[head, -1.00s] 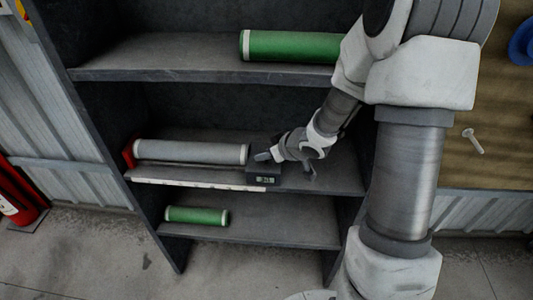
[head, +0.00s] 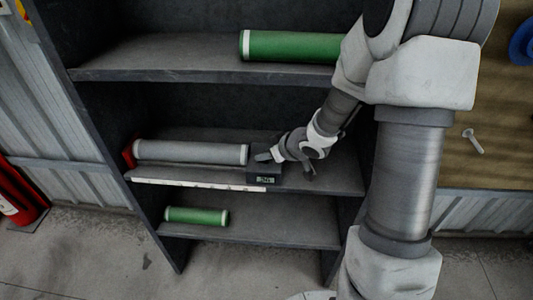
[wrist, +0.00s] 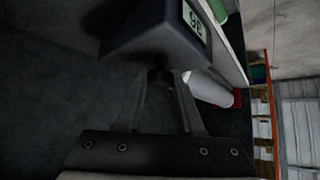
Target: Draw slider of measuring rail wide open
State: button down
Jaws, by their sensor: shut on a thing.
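The measuring rail (head: 195,184) is a pale scale strip along the front of the middle shelf, with a red end stop (head: 128,156) at its left. Its slider (head: 263,175) is a dark block with a small digital display, near the right end of the strip. In the wrist view the slider (wrist: 155,35) fills the top, its display partly cut off. My gripper (head: 266,157) reaches in from the right, behind the slider. In the wrist view my gripper (wrist: 162,85) is shut on the slider's small dark knob (wrist: 160,78).
A grey roll (head: 190,152) lies behind the strip, between the end stop and the slider. A green roll (head: 290,46) is on the shelf above, and a smaller one (head: 196,215) below. The shelf's right side wall (head: 350,215) stands close to my arm.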

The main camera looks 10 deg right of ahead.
jog(key=d+p, duration=0.1)
jog(key=d, duration=0.1)
jog(key=s+d+p, duration=0.1)
jog(key=d+p, duration=0.1)
jog(key=d, duration=0.1)
jog(key=s+d+p, duration=0.1)
jog(key=d+p, duration=0.1)
jog(key=d, duration=0.1)
jog(key=shift+s+r, duration=0.2)
jog(key=shift+s+d+f+p, duration=0.2)
jog(key=shift+d+p, duration=0.1)
jog(key=shift+d, duration=0.25)
jog(key=c, duration=0.5)
grip_release()
jog(key=shift+d, duration=0.1)
jog(key=shift+c, duration=0.2)
jog(key=shift+s+r, duration=0.35)
jog(key=shift+r, duration=0.05)
jog(key=p+v, duration=0.6)
jog(key=v, duration=1)
jog(key=shift+s, duration=0.15)
jog(key=shift+d+r, duration=0.1)
jog(key=shift+d, duration=0.1)
